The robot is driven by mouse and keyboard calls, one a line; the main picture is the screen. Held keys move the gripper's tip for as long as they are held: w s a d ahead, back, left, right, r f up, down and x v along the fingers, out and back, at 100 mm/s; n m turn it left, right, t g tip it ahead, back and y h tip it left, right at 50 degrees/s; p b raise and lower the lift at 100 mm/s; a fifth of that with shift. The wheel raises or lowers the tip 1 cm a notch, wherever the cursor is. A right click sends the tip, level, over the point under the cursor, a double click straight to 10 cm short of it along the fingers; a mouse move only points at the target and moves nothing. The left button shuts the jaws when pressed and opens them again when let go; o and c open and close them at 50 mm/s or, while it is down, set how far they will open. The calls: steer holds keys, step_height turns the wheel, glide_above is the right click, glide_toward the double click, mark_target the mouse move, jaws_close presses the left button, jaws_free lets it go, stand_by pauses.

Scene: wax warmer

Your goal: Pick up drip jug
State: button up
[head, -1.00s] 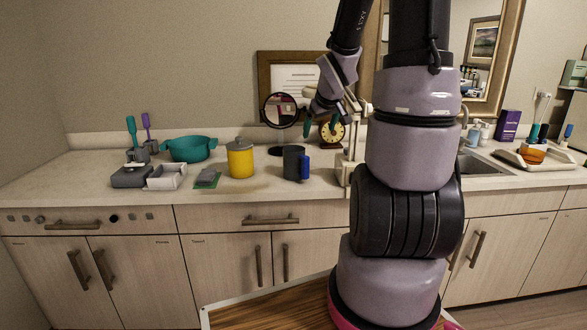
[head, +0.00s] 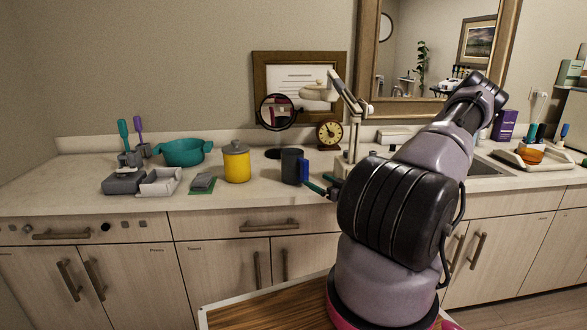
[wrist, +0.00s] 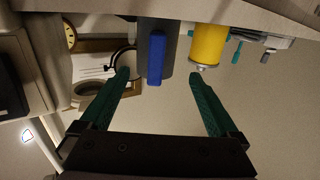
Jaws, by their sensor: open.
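The drip jug, a dark grey cylinder (head: 291,167) with a blue handle (head: 304,171), stands upright on the counter in the head view. The handle faces right, toward my gripper (head: 317,182). In the upside-down wrist view the jug (wrist: 151,40) appears at top centre, with its blue handle toward the camera. My gripper (wrist: 159,75) is open, its two green fingers spread to either side of the handle in that picture. The fingertips appear just short of the jug; I cannot tell whether they touch it. Nothing is held.
A yellow lidded canister (head: 236,165) stands left of the jug. A round mirror (head: 277,111), a clock (head: 330,134) and a lamp (head: 348,97) are behind it. A teal pot (head: 184,152) and grey trays (head: 160,182) are farther left. Counter in front of the jug is clear.

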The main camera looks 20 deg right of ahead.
mark_target(307, 173)
steer(key=shift+t, duration=0.3)
steer(key=x, duration=0.5)
steer(key=shift+w, duration=0.25)
steer(key=x, duration=0.5)
steer(key=shift+w+d, duration=0.15)
steer(key=shift+d, duration=0.1)
jaws_close()
stand_by(0.6)
